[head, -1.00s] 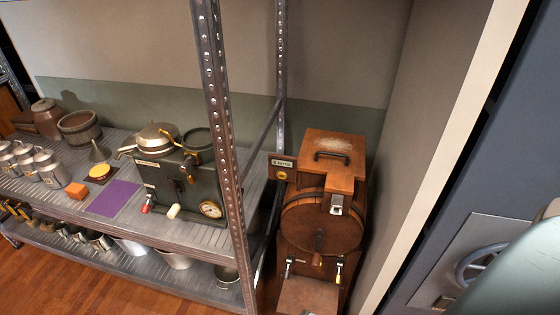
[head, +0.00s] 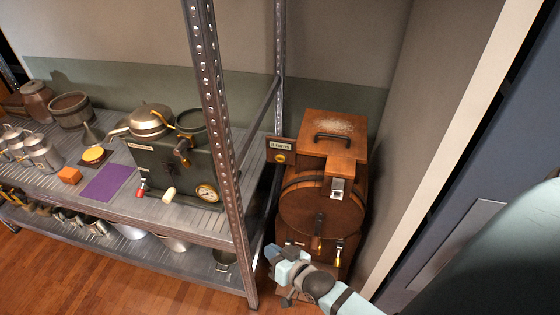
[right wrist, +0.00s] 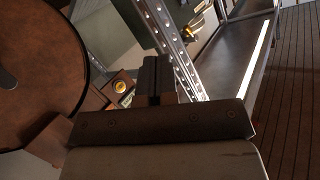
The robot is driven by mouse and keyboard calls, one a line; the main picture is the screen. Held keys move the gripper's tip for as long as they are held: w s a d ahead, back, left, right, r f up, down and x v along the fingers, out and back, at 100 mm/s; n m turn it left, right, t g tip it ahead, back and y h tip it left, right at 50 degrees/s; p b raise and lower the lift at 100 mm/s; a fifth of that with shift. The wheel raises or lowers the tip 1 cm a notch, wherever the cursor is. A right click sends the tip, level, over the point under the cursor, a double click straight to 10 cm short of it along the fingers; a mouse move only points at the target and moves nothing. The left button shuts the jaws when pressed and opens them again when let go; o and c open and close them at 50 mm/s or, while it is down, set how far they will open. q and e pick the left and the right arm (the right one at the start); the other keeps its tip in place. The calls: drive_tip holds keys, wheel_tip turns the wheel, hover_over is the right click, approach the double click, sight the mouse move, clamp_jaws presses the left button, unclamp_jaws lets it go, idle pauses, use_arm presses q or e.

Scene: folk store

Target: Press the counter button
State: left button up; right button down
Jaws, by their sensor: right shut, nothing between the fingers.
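The counter is a small dark wooden panel (head: 270,153) with a pale label strip (head: 280,146). A round yellow button (head: 280,158) sits on it below the label. The panel is at the upper left side of a wooden barrel machine (head: 325,206). In the right wrist view the yellow button (right wrist: 120,87) shows just left of my gripper (right wrist: 156,68). My right gripper (head: 273,252) is shut and empty, in front of the machine's lower left, below the button and apart from it. My left gripper is not in view.
A metal shelf post (head: 211,120) stands left of the panel. The shelf (head: 60,180) holds a dark green machine (head: 175,170), a purple mat (head: 106,183) and metal cans (head: 42,152). A wall (head: 440,130) closes the right side. Wooden floor (head: 150,275) is open in front.

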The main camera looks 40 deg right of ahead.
sight(280, 158)
drive_tip(key=w+d+r+m+t+h, duration=0.2)
drive_tip(key=w+d+r+m+t, duration=0.1)
drive_tip(key=w+d+m, duration=0.1)
drive_tip(key=w+d+r+m+t+h+b, duration=0.1)
drive_tip(key=w+d+r+m, duration=0.3)
drive_tip(key=w, duration=0.5)
drive_tip(key=shift+m+t+h, duration=0.6)
drive_tip(key=shift+m+t, duration=0.3)
drive_tip(key=shift+m, duration=0.3)
drive_tip(key=shift+d+f, duration=0.1)
drive_tip(key=shift+d, duration=0.05)
drive_tip(key=w+d+b, duration=0.3)
drive_tip(key=w+d, duration=0.2)
drive_tip(key=d, duration=0.1)
drive_tip(key=shift+w+d, duration=0.3)
drive_tip(key=shift+w, duration=0.05)
drive_tip(key=shift+w+d, duration=0.25)
drive_tip(key=shift+d, duration=0.05)
